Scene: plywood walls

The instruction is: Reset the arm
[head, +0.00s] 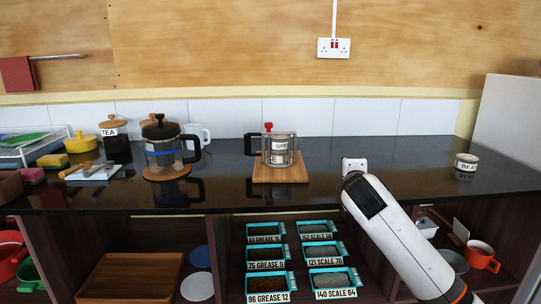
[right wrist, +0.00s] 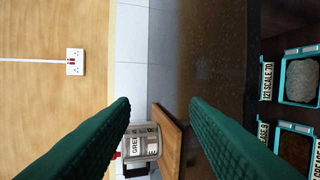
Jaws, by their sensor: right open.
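My right arm comes in from the lower right in the head view, its gripper end (head: 354,164) just over the black counter (head: 320,190). In the right wrist view the two green fingers stand wide apart, so the right gripper (right wrist: 160,103) is open, with nothing held between them. A glass jar with a red knob and a "GRE..." label (head: 279,150) stands on a wooden board (head: 281,174), left of the gripper and apart from it. The jar also shows between the fingers in the right wrist view (right wrist: 141,141), farther off. My left gripper is not in view.
A glass coffee press (head: 163,152) and a tea jar (head: 114,136) stand to the left. A white "BEANS" tin (head: 466,162) stands at right. Several teal trays (head: 267,284) lie on the shelf below. The counter between board and tin is mostly clear around my arm.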

